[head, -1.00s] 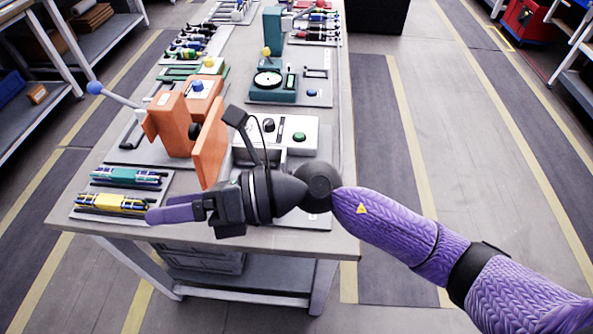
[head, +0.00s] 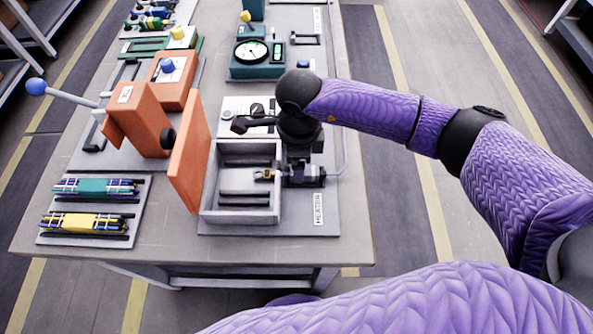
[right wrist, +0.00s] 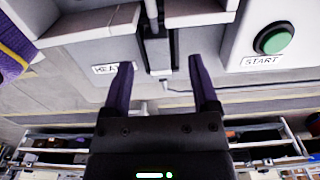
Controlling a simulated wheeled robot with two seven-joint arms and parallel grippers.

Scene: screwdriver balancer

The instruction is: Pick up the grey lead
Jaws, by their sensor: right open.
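A thin pale grey lead (head: 343,150) runs down the right side of the grey tester board and bends left towards my right gripper (head: 304,174) in the head view. In the right wrist view my right gripper (right wrist: 162,62) is open, its two purple fingers apart with nothing clasped between them. A thin grey rod or cable (right wrist: 152,14) shows beyond the fingertips, near a slot between two grey blocks. I cannot tell whether it is the same lead. In the head view my arm hides part of the tester, and the fingertips are not clear. My left gripper is not in view.
A grey open-topped box (head: 210,212) stands left of my right gripper, beside an upright orange panel (head: 190,155). A green START button (right wrist: 273,40) is close on the right in the wrist view. Teal (head: 92,187) and yellow (head: 90,222) bundles lie on the left.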

